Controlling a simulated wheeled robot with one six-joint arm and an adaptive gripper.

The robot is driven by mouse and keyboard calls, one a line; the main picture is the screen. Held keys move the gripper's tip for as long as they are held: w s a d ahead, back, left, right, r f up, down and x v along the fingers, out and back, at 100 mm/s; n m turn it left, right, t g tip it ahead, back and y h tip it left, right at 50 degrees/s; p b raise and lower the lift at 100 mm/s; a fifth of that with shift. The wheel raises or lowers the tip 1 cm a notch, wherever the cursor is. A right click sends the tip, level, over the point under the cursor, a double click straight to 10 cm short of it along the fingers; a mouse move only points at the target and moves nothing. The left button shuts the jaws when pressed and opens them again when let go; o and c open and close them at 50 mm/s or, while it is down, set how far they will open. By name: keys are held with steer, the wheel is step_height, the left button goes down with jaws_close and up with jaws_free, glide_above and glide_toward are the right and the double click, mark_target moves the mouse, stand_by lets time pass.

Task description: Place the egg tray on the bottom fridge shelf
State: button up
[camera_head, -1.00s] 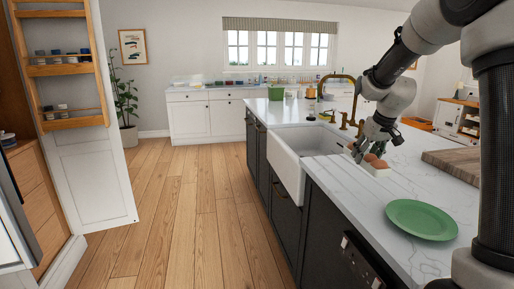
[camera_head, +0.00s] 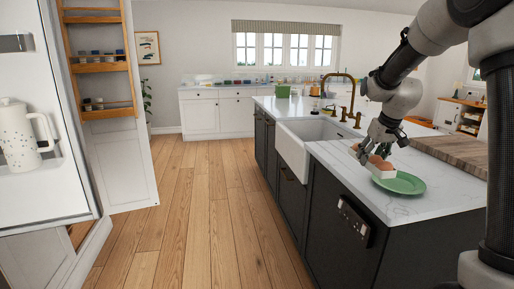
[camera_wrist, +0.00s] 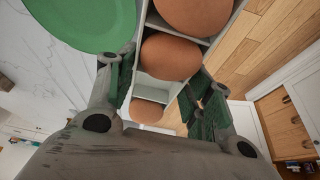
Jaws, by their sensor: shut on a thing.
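The egg tray (camera_head: 386,174) is a small white tray with brown eggs, held over the marble counter by the green plate. In the wrist view its white walls and dividers (camera_wrist: 152,87) show between my fingers, with several brown eggs in it. My gripper (camera_head: 373,153) is shut on the tray, with a dark finger on either side of it in the wrist view (camera_wrist: 163,88). The white fridge (camera_head: 35,75) stands at the left edge of the head view, with a speckled white pitcher (camera_head: 20,137) on a shelf surface (camera_head: 45,208). I cannot tell which shelf this is.
The green plate (camera_head: 408,184) lies on the island counter (camera_head: 440,205), with a wooden board (camera_head: 455,152) behind. A sink (camera_head: 296,150) and brass tap are farther along. An open door with wooden racks (camera_head: 98,67) stands beside the fridge. The wooden floor (camera_head: 200,220) between is clear.

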steer(key=s+a+f+m, duration=0.1)
steer(key=s+a+f, duration=0.6)
steer(key=a+f, duration=0.3)
steer(key=d+x, duration=0.1)
steer(key=x, duration=0.5)
steer(key=shift+w+d+h, duration=0.2)
steer(key=shift+w+h, duration=0.1)
steer(key=shift+f, duration=0.1)
